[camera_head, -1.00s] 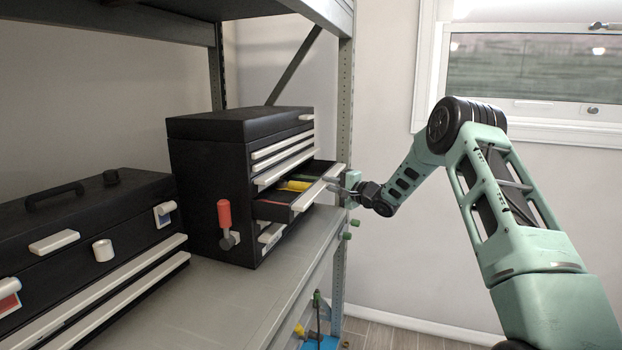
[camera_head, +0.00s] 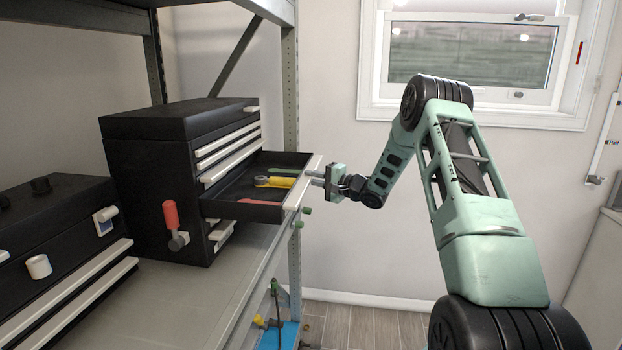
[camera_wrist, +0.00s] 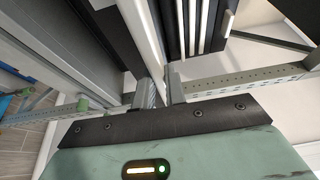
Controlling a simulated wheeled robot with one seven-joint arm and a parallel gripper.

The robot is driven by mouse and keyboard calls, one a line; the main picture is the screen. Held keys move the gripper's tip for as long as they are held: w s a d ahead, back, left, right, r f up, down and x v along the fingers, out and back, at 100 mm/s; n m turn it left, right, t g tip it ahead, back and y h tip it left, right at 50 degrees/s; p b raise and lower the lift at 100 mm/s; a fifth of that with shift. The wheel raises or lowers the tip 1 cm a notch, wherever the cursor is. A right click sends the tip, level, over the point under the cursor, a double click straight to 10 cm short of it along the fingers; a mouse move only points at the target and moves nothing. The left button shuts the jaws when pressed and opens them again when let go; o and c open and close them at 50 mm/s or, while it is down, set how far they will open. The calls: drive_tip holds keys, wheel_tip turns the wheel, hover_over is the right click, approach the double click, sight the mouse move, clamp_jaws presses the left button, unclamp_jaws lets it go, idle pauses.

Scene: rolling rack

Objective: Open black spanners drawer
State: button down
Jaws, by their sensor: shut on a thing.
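The black tool chest (camera_head: 150,170) stands on the grey shelf. One of its drawers, the black drawer (camera_head: 240,209) with a long white front handle (camera_head: 303,184), is pulled far out. A yellow tool (camera_head: 276,182), a green one and a red one lie inside. My gripper (camera_head: 314,177) is shut on the drawer's white handle. In the wrist view, my gripper (camera_wrist: 160,88) has its fingers close on either side of the pale handle strip (camera_wrist: 144,35). The drawers above, with white handles (camera_head: 228,150), are shut.
A red-handled tool (camera_head: 170,216) hangs on the chest's side. A second black toolbox (camera_head: 50,235) stands at left on the grey shelf (camera_head: 185,290). A metal rack post (camera_head: 290,100) rises behind the drawer. The floor (camera_head: 360,325) is clear by the wall.

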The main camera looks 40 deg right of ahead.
drive_tip(key=shift+f, duration=0.1)
drive_tip(key=c, duration=1.4)
unclamp_jaws()
drive_tip(key=shift+c, duration=0.2)
drive_tip(key=b+v, duration=0.5)
drive_tip(key=v, duration=1.2)
drive_tip(key=shift+s+d, duration=0.2)
